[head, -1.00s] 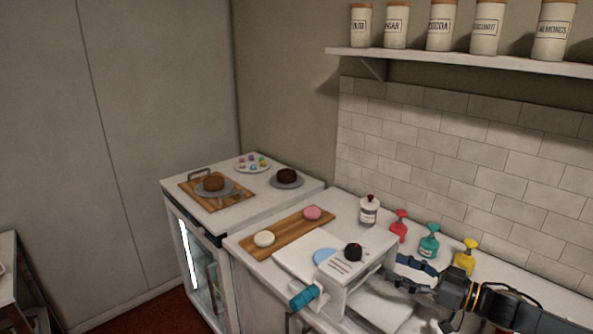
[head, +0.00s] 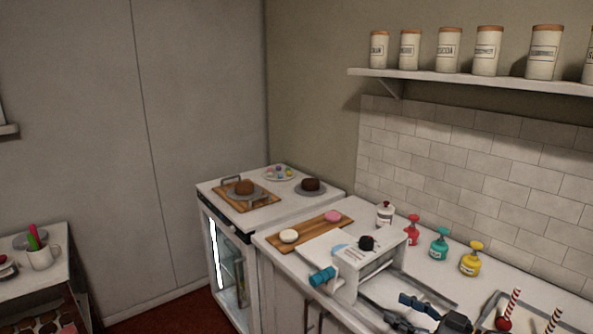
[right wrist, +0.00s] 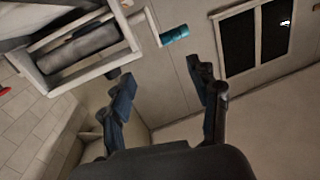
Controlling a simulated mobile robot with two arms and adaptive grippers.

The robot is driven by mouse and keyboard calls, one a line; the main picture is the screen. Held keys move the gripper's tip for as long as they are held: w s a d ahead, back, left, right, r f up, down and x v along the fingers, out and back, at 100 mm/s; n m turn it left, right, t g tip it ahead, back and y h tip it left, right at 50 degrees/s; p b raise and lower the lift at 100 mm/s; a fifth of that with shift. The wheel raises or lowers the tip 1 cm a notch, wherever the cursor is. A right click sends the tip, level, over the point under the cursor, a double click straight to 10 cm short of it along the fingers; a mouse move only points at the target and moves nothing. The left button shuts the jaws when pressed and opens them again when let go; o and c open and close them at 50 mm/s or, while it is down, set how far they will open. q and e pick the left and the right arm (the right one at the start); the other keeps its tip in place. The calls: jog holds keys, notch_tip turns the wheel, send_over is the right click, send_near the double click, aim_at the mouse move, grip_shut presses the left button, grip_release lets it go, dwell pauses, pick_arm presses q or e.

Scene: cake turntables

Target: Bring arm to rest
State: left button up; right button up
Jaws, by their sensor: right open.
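My right gripper (head: 396,309) is at the bottom right of the head view, over the front part of the counter. It is near the white machine with the teal handle but apart from it. In the right wrist view its two dark fingers (right wrist: 160,74) are spread wide with nothing between them. Only part of the right arm shows at the bottom edge of the head view. My left gripper is in neither view.
The white machine (head: 378,262) with its teal handle (head: 322,276) stands on the counter left of my gripper. Red, teal (head: 438,244) and yellow (head: 471,260) pump bottles stand behind. A tray (head: 487,311) with striped sticks lies to the right.

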jog(key=s+a+f+m+h, duration=0.1)
jog(key=s+a+f+h, duration=0.2)
jog(key=s+a+f, duration=0.35)
jog(key=s+a+f+m+h, duration=0.2)
jog(key=s+a+f, duration=0.1)
jog(key=a, duration=0.6)
jog(key=s+d+f+m+g+h, duration=0.1)
jog(key=s+d+f+g+h, duration=0.2)
jog(key=s, duration=0.6)
jog(key=s+d+f+m+g+h, duration=0.1)
jog(key=s+d+g+h, duration=0.1)
jog(key=s+d, duration=0.45)
jog(key=s+d+f+m+g+h, duration=0.2)
jog(key=s+d+f+g+h, duration=0.1)
jog(key=s, duration=0.7)
notch_tip(320, 180, down, 26)
jog(key=s+g, duration=0.1)
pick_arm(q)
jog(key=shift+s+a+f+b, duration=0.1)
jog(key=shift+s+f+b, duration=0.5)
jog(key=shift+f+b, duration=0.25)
pick_arm(e)
jog(key=s+d+f+g, duration=0.1)
jog(key=s+d+f, duration=0.2)
jog(key=s+f, duration=1.4)
jog(key=shift+n+g, duration=0.3)
jog(key=shift+n, duration=0.1)
